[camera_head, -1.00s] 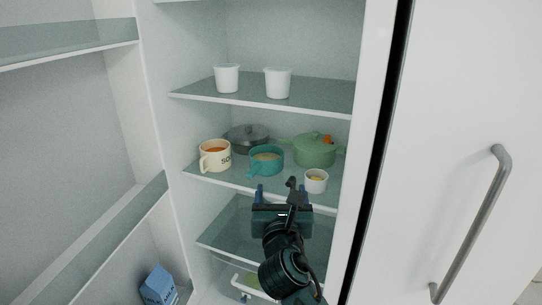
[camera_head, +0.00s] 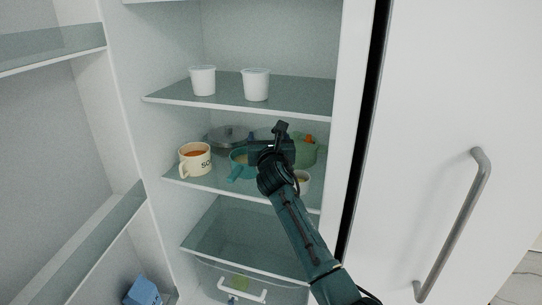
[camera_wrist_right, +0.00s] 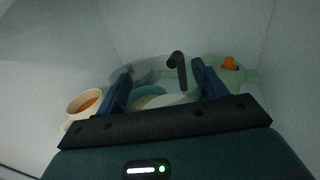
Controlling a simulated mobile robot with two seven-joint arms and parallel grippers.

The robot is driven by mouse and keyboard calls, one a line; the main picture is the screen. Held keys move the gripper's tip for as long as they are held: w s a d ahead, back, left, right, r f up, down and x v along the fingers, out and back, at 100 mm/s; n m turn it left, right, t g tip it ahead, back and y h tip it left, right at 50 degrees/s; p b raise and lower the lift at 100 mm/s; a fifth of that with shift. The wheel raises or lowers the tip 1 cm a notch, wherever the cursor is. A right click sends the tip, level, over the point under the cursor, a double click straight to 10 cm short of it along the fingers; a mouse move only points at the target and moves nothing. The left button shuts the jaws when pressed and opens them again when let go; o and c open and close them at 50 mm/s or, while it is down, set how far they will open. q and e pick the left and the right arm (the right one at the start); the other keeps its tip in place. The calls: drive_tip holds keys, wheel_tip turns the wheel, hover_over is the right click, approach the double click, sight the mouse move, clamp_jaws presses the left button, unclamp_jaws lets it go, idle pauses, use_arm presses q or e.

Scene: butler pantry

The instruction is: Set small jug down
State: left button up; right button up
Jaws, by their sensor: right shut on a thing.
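My right gripper (camera_head: 270,146) reaches in over the middle shelf of the fridge. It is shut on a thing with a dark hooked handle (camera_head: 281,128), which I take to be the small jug. In the right wrist view this handle (camera_wrist_right: 178,68) stands up between the two blue fingers (camera_wrist_right: 162,92). The jug's body is hard to make out; it looks pale or see-through against the pots behind. I cannot tell whether its base touches the shelf. My left gripper is not in view.
The middle shelf holds a cream soup mug (camera_head: 194,160), a grey lidded pot (camera_head: 226,138), a teal pan (camera_head: 238,165), a green pot (camera_head: 306,152) and a small white cup (camera_head: 303,182). Two white tubs (camera_head: 256,85) stand above. The shelf below (camera_head: 235,235) looks clear.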

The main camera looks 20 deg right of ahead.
drive_tip(key=shift+w+d, duration=0.55)
drive_tip(key=shift+w, duration=0.3)
wheel_tip(320, 180, down, 2)
drive_tip(key=shift+f+b, duration=0.25)
drive_tip(key=shift+b, duration=0.05)
drive_tip(key=shift+f, duration=0.5)
wheel_tip(320, 180, down, 3)
drive_tip(key=shift+b, duration=0.8)
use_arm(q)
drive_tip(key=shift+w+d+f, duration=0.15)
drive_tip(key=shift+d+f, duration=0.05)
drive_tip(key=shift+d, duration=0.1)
use_arm(e)
drive_tip(key=shift+w+d+f, duration=0.1)
drive_tip(key=shift+w+f, duration=0.1)
drive_tip(key=shift+f, duration=0.2)
drive_tip(key=o, duration=1)
drive_tip(key=shift+c, duration=0.2)
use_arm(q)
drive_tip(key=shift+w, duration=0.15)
use_arm(e)
drive_tip(key=shift+o, duration=1.3)
